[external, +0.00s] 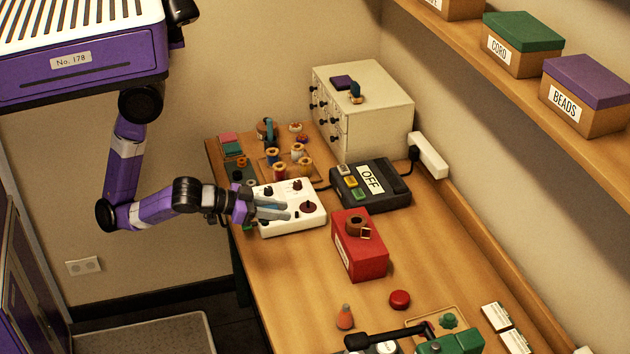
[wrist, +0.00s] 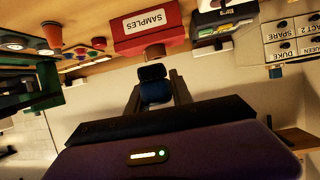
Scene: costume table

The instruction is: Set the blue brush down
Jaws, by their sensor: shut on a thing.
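My gripper (external: 272,208) is above or beside the white control panel (external: 305,222) at the table's near left edge in the external view. Its two grey fingers point right, toward the table. In the wrist view, which is upside down, my gripper (wrist: 154,88) is shut on the blue brush (wrist: 156,93). The brush shows as a short blue body with a dark end between the fingers.
A red box (external: 361,258) marked SAMPLES bears a brown ring (external: 356,224). A dark device (external: 385,202) marked OFF and a cream drawer cabinet (external: 375,129) stand behind. Several spools stand at the far left. Bare tabletop (external: 440,245) lies right of the red box.

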